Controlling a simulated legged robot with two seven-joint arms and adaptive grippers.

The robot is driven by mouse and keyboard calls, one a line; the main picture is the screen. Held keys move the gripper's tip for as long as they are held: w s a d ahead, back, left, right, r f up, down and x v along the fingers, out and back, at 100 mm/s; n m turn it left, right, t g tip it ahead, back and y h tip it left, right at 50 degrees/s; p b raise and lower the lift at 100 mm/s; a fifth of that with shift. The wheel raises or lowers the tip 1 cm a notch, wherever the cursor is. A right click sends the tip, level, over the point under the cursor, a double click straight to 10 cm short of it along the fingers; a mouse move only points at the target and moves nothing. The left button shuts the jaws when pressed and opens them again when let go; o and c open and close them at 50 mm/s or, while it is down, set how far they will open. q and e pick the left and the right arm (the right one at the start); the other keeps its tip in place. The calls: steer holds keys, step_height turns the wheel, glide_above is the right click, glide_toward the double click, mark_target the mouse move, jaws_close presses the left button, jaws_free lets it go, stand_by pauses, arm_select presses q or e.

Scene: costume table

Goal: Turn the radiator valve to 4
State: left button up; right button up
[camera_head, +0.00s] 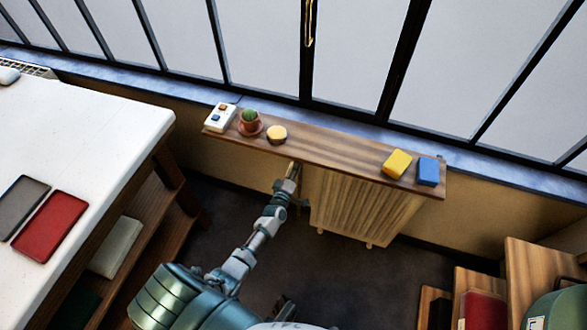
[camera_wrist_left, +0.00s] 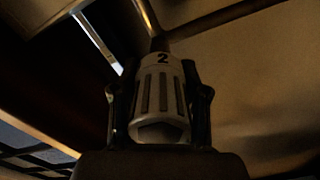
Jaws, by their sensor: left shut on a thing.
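The radiator (camera_head: 355,208) stands under a wooden shelf by the window wall. My left gripper (camera_head: 292,172) reaches under the shelf at the radiator's left end; the valve is hidden there in the head view. In the left wrist view, my left gripper (camera_wrist_left: 160,108) is shut on the ribbed, pale radiator valve (camera_wrist_left: 158,95), with a finger on each side of it. The number 2 shows on the collar of the valve, at its far end. My right gripper is not in view.
The shelf (camera_head: 340,158) just above my left gripper holds a white switch box (camera_head: 220,117), a potted cactus (camera_head: 249,122), a round yellow-topped thing (camera_head: 277,134), a yellow block (camera_head: 397,163) and a blue block (camera_head: 428,171). A white table (camera_head: 85,130) stands at left, wooden boxes (camera_head: 530,265) at right.

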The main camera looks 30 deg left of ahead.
arm_select(q)
steer(key=shift+s+d+f, duration=0.1)
steer(key=shift+d+f, duration=0.05)
steer(key=shift+f, duration=0.2)
steer(key=o, duration=1.1)
steer(key=shift+o, duration=0.2)
steer(key=shift+r, duration=0.1)
steer(key=shift+r, duration=0.1)
steer(key=v, duration=1.1)
steer(key=shift+s, duration=0.35)
